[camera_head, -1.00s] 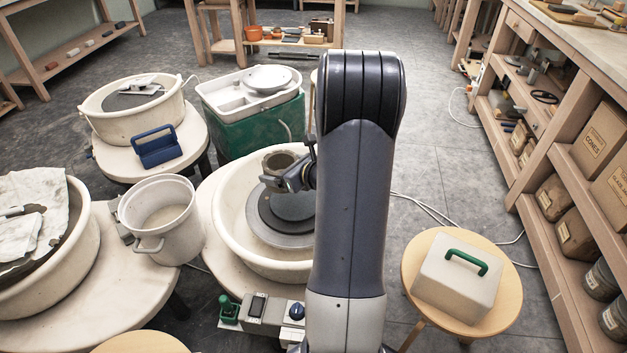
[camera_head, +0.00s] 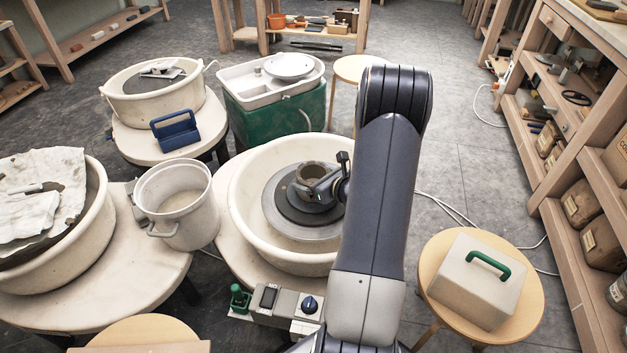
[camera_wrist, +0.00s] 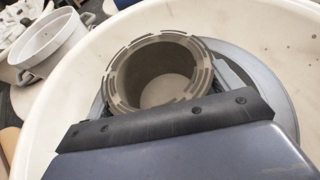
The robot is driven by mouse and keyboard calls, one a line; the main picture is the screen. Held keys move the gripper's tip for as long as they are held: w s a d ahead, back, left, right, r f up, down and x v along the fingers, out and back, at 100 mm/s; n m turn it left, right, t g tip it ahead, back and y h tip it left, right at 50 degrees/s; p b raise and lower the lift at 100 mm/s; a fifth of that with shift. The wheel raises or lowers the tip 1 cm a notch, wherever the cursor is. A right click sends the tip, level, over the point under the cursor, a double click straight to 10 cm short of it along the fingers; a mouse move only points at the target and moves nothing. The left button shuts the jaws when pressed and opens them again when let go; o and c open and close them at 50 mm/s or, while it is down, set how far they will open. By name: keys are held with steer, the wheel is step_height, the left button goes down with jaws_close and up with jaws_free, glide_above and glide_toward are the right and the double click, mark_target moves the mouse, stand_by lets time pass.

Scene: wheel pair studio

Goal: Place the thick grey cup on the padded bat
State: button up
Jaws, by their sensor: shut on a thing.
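The thick grey cup (camera_head: 310,168) is upright, its open mouth facing up. My gripper (camera_head: 318,188) is shut on it. The dark round padded bat (camera_head: 287,205) lies on the wheel head inside the cream basin (camera_head: 243,205). The cup is over the middle of the bat; I cannot tell whether its base touches. In the wrist view, the cup's notched rim and hollow inside (camera_wrist: 150,88) show beyond my gripper's dark bar. Its lower part is hidden, and the grey disc (camera_wrist: 258,84) shows around it.
The basin's raised wall surrounds the bat. A white bucket (camera_head: 178,205) stands left of it. A green-handled block (camera_head: 470,278) sits on a stool at right.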

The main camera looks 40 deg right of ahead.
steer(key=shift+r, duration=0.1)
steer(key=shift+f, duration=0.25)
steer(key=o, duration=1.1)
steer(key=shift+r, duration=0.1)
steer(key=shift+r, duration=0.2)
steer(key=p+v, duration=0.1)
steer(key=v, duration=1.1)
steer(key=shift+f+p, duration=0.15)
steer(key=shift+p, duration=0.2)
